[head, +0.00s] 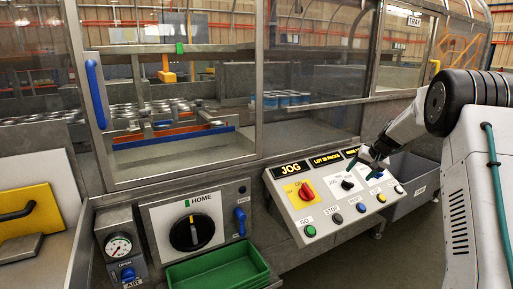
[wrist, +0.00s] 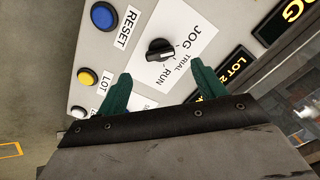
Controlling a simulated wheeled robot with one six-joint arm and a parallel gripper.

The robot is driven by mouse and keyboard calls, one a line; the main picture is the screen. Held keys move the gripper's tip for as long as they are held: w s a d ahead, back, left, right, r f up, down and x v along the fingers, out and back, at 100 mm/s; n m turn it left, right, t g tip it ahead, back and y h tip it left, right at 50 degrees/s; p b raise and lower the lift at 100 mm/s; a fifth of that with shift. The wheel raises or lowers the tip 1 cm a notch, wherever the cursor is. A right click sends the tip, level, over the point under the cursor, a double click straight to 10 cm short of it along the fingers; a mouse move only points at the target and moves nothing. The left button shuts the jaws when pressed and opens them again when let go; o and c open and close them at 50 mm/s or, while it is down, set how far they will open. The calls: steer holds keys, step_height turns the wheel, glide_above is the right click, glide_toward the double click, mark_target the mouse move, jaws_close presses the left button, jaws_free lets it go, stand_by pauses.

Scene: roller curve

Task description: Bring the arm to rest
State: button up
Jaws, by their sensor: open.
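My gripper (head: 371,163) hangs over the right part of the sloped control panel (head: 324,222). In the wrist view, its two green fingers (wrist: 161,70) are spread apart with nothing between them. A black selector knob (wrist: 160,50) on a white plate marked JOG, TRIAL and RUN lies just past the fingertips, apparently clear of them. The same knob (head: 347,184) shows in the head view, left of my gripper. The lit display (head: 291,169) reads JOG. My arm covers part of the panel's right end.
A red switch (head: 306,191) and several push buttons sit on the panel. A HOME dial (head: 190,232), a green tray (head: 218,270) and a gauge (head: 118,246) are at left. A glazed guard with a blue handle (head: 95,93) stands behind. A grey bin (head: 408,180) is beside the panel.

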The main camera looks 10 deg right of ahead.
steer(key=s+a+r+n+g, duration=0.1)
steer(key=s+a+r, duration=0.3)
steer(key=s+a, duration=0.5)
steer(key=s+a+r+n+g+h, duration=0.1)
steer(key=s+a+r, duration=0.3)
steer(key=s, duration=2.2)
steer(key=s+a+r+n+g+h, duration=0.1)
steer(key=s+a+r, duration=0.4)
steer(key=s+a, duration=0.9)
steer(key=shift+s+n+g, duration=0.5)
steer(key=shift+s+n, duration=0.5)
steer(key=shift+s, duration=1.35)
